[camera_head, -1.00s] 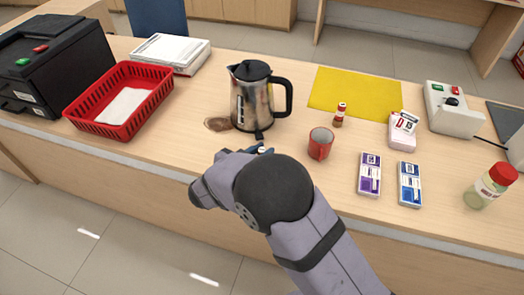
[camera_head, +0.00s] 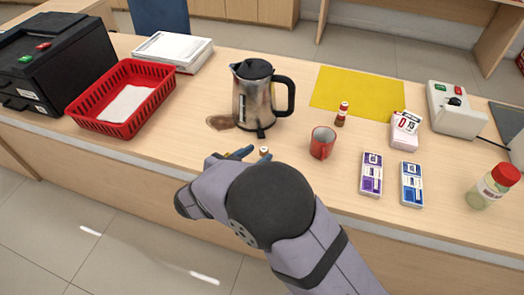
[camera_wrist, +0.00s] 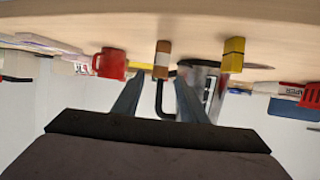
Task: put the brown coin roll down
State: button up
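The brown coin roll (camera_wrist: 162,59) stands upright on the counter, upside down in the wrist view because that view is inverted. In the head view only the pale top end of the brown coin roll (camera_head: 264,151) shows; my arm hides the rest. My gripper (camera_wrist: 157,82) is open. Its two fingers are spread apart, with the roll just beyond the tips and roughly between them. In the head view a blue fingertip of my gripper (camera_head: 241,153) shows just left of the roll.
A steel kettle (camera_head: 254,100) stands behind the roll, a red mug (camera_head: 322,143) to its right. A yellow block-like object (camera_wrist: 233,54) stands near the roll in the wrist view. A red-wrapped roll (camera_head: 341,114) stands by the yellow mat (camera_head: 370,88). Banknote bundles lie farther right.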

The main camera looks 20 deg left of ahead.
jog(key=v, duration=0.7)
jog(key=shift+s, duration=0.2)
jog(key=shift+w+r, duration=0.1)
